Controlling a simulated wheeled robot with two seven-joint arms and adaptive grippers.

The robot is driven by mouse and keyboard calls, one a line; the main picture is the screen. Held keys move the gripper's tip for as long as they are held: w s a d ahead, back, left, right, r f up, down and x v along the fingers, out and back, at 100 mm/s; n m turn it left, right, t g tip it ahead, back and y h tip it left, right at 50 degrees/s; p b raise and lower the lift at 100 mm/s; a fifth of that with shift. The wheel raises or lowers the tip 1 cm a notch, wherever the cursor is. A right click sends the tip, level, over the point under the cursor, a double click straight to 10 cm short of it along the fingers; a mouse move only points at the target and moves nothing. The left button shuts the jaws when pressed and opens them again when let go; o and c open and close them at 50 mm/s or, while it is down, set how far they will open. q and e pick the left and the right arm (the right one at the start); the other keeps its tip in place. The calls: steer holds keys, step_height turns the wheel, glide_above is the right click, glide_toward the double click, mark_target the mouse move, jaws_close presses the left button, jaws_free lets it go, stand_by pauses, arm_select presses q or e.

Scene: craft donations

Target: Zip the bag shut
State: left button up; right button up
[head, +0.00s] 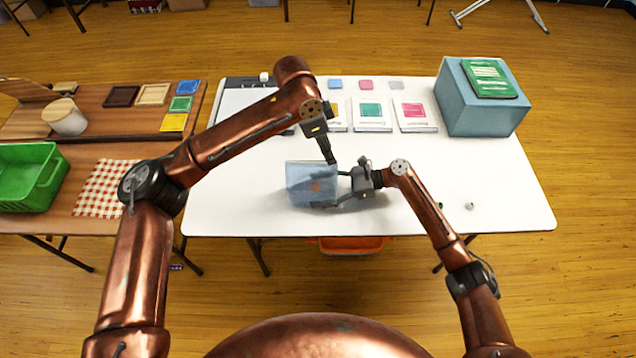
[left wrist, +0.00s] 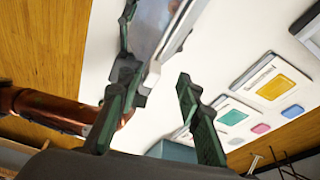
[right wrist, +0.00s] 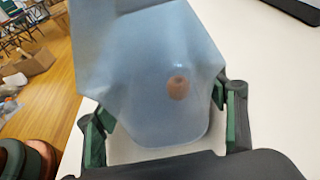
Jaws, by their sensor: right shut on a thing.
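The translucent blue bag (head: 305,185) stands upright near the front middle of the white table. A small brown-orange item (right wrist: 178,88) shows through its wall in the right wrist view. My right gripper (head: 333,189) is shut on the bag from the right, one finger on each side of it. My left gripper (head: 331,158) points down at the bag's top right corner. In the left wrist view its fingers (left wrist: 160,118) are apart, with the bag's top edge (left wrist: 172,45) close to one finger.
A blue box (head: 485,108) with a green book on top stands at the back right. Several white packets with coloured labels (head: 371,113) lie behind the bag. A small pale piece (head: 470,206) lies at the right. The table left of the bag is clear.

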arm_select(q)
steer(key=shift+c, duration=1.2)
steer(key=shift+r, duration=0.1)
step_height(320, 180, up, 7)
arm_select(e)
steer(key=shift+c, duration=0.2)
steer(key=o, duration=0.9)
steer(key=shift+o, duration=0.2)
steer(key=shift+d, duration=0.1)
